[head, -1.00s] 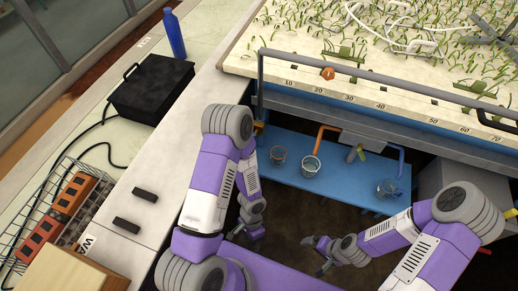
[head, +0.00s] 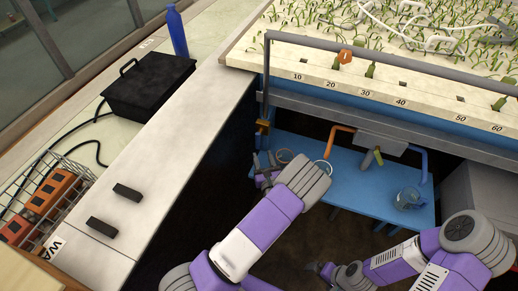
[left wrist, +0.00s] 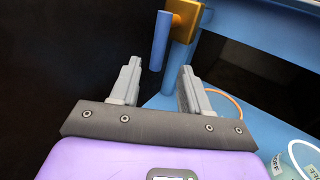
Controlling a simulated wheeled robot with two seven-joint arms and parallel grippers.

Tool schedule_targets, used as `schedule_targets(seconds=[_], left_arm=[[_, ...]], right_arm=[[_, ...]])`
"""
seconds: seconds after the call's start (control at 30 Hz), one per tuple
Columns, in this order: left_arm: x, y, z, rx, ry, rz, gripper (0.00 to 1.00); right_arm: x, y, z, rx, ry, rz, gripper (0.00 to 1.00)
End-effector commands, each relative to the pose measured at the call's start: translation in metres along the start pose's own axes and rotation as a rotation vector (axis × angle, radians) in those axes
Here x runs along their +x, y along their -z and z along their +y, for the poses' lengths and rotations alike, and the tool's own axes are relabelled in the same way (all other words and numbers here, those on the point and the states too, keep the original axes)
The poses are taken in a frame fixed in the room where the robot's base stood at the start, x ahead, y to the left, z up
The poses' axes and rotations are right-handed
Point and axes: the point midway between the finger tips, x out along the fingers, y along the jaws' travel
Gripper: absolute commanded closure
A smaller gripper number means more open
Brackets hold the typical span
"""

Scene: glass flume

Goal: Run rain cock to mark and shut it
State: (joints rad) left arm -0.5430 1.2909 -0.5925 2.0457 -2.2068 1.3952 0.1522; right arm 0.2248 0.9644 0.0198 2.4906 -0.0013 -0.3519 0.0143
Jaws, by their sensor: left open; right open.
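My left gripper (head: 264,165) is open and empty, just below a brass-orange block (head: 263,126) at the rig's left post. In the left wrist view, my left gripper (left wrist: 157,66) has its fingers spread. A blue lever (left wrist: 160,42) hangs from the block (left wrist: 186,16) just beyond the gap between them, apart from both. Behind my left wrist, an orange-rimmed vessel (head: 284,155) and a white-rimmed vessel (head: 323,165) stand on the blue bench, partly hidden. No fill mark is readable. My right gripper (head: 316,268) is open, low in front of the bench.
A glass jug (head: 408,198) stands on the blue bench (head: 360,190) at right. A grey rail (head: 390,62) crosses the bed's front.

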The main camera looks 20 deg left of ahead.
Motion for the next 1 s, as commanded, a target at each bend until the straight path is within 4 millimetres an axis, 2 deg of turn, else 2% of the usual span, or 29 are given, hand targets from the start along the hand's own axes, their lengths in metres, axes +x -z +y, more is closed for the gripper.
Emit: schedule_targets(seconds=[0.2, 0.33, 0.5, 0.73, 1.0], left_arm=[[0.037, 0.002, 0.002, -0.002, -0.006, 0.001, 0.54], [0.052, 0.002, 0.002, -0.002, -0.006, 0.003, 0.54], [0.062, 0.001, 0.003, 0.000, -0.006, 0.004, 0.54], [0.062, 0.001, 0.003, 0.000, -0.006, 0.005, 0.54], [0.062, 0.001, 0.003, 0.000, -0.006, 0.005, 0.94]], right_arm=[[0.009, 0.000, 0.003, 0.000, 0.000, 0.000, 0.03], [0.013, 0.001, 0.005, 0.000, 0.000, 0.000, 0.03], [0.014, 0.001, 0.005, 0.000, 0.000, 0.000, 0.03], [0.014, 0.001, 0.005, 0.000, 0.000, 0.000, 0.03], [0.014, 0.001, 0.005, 0.000, 0.000, 0.000, 0.03]])
